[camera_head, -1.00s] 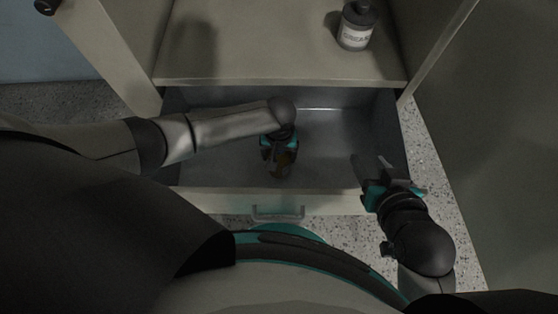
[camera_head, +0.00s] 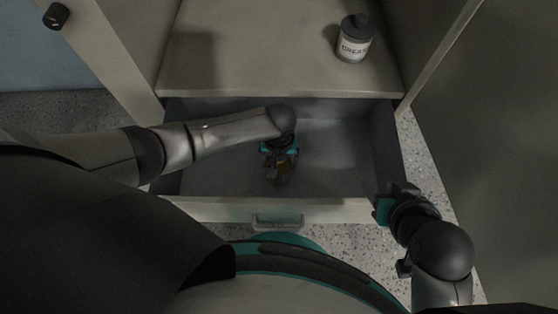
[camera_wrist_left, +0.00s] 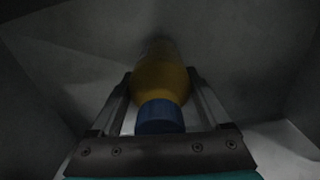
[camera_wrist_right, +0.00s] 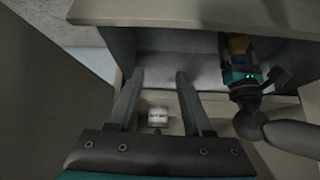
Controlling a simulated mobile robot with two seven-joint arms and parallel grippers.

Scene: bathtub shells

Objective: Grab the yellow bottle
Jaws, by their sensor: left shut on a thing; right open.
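The yellow bottle (camera_wrist_left: 160,80) has a blue cap and lies between the two fingers of my left gripper (camera_wrist_left: 162,90) in the left wrist view. My left gripper is shut on it. In the head view my left gripper (camera_head: 280,165) is inside the open drawer, and the bottle is mostly hidden there. The bottle also shows as a small yellow patch in the right wrist view (camera_wrist_right: 238,44). My right gripper (camera_wrist_right: 157,75) is open and empty. In the head view my right gripper (camera_head: 385,195) is by the drawer's front right corner.
The open grey drawer (camera_head: 335,150) has a front panel with a handle (camera_head: 278,221). An open door (camera_head: 110,45) is at the left, and a grey panel (camera_head: 480,150) is at the right.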

